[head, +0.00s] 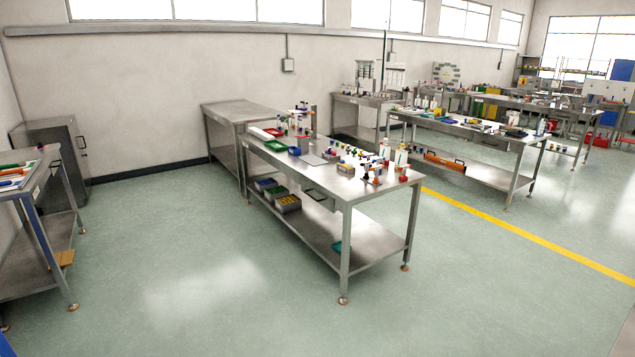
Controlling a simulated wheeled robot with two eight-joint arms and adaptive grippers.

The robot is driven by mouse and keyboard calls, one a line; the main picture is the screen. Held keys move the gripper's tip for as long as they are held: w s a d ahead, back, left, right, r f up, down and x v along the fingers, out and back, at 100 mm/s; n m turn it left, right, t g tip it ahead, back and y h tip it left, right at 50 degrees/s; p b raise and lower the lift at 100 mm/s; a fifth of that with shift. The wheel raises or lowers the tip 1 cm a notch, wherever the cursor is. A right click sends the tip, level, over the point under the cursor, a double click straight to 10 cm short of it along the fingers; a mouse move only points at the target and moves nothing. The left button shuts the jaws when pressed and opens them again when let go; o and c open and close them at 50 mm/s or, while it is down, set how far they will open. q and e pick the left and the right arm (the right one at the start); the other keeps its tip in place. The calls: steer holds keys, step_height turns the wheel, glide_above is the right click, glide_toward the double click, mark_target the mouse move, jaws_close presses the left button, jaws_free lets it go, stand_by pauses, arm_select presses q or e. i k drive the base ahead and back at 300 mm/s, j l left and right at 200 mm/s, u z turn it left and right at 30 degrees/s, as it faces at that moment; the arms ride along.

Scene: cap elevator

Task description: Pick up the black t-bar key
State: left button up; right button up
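I cannot make out the black t-bar key for certain in the head view. Small dark, red, blue and yellow items stand on the near end of the steel workbench (345,190) in the middle, too small to tell apart. A dark upright piece with blue and red parts (374,171) stands near that bench's right edge. Neither of my grippers shows in this view.
Open green floor (200,260) lies before the middle bench. Another steel bench (50,195) with tools stands at the left edge. A grey cabinet (62,140) stands by the wall. More benches (500,140) stand right, behind a yellow floor line (520,245).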

mark_target(366, 164)
steer(key=i+u, duration=0.1)
steer(key=i, duration=1.95)
steer(key=i+l, duration=1.2)
steer(key=l, duration=0.1)
